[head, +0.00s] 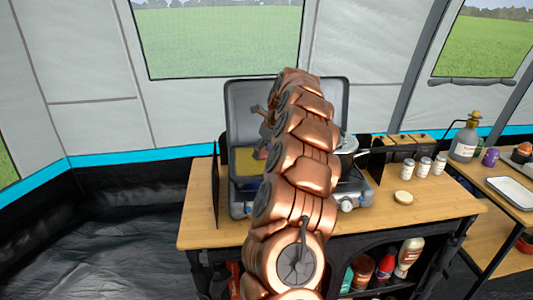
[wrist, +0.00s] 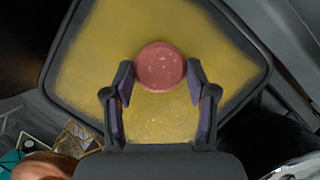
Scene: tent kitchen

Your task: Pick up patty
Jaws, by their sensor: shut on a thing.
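The patty (wrist: 160,71) is a pinkish-red speckled disc in the wrist view, over the yellow surface of a dark-rimmed square pan (wrist: 100,35). My gripper (wrist: 160,80) is shut on the patty, with one finger at each side of it. I cannot tell whether the patty touches the pan or is just above it. In the head view the yellow pan (head: 247,161) shows on the left side of the stove (head: 238,210). My gripper (head: 263,140) is partly hidden there by my copper arm, and the patty is not visible.
The stove's raised lid (head: 240,105) stands behind the pan. A pot (head: 347,146) is on the right side of the stove. A tan disc (head: 403,198) and several small jars (head: 424,166) stand on the wooden table (head: 430,207). The table's left front corner is clear.

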